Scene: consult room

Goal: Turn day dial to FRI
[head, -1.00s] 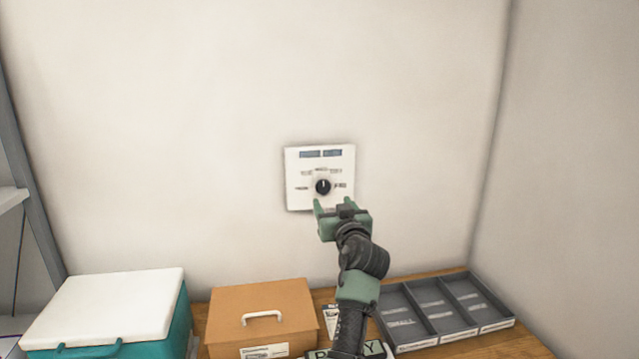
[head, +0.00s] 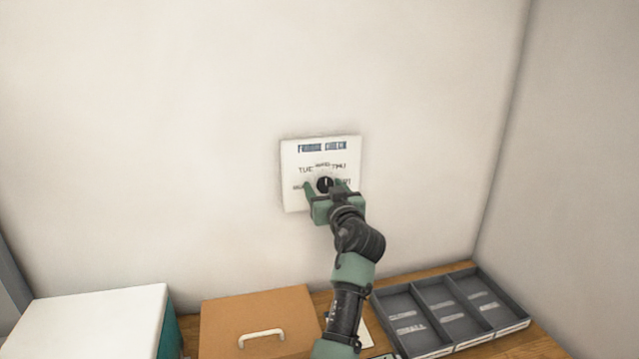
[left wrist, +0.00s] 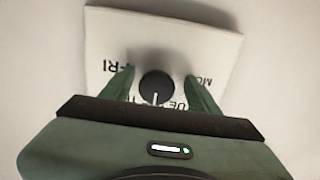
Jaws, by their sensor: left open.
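The day dial is a black round knob (head: 325,185) with a white pointer mark, on a white square wall panel (head: 293,150). In the head view its mark points up, toward the middle label; TUE and THU labels flank it, and the right label is partly hidden. My left gripper (head: 325,188) is open, with one green finger on each side of the knob. In the left wrist view the knob (left wrist: 156,86) sits between the fingertips, with gaps visible; I cannot tell if either touches. The FRI label (left wrist: 106,80) shows there upside down. My right gripper is not in view.
Below on the wooden counter (head: 470,345) stand a cooler box with a white lid (head: 90,325), an orange-brown box with a white handle (head: 255,310), and a grey divided tray (head: 450,305). The wall around the panel is clear.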

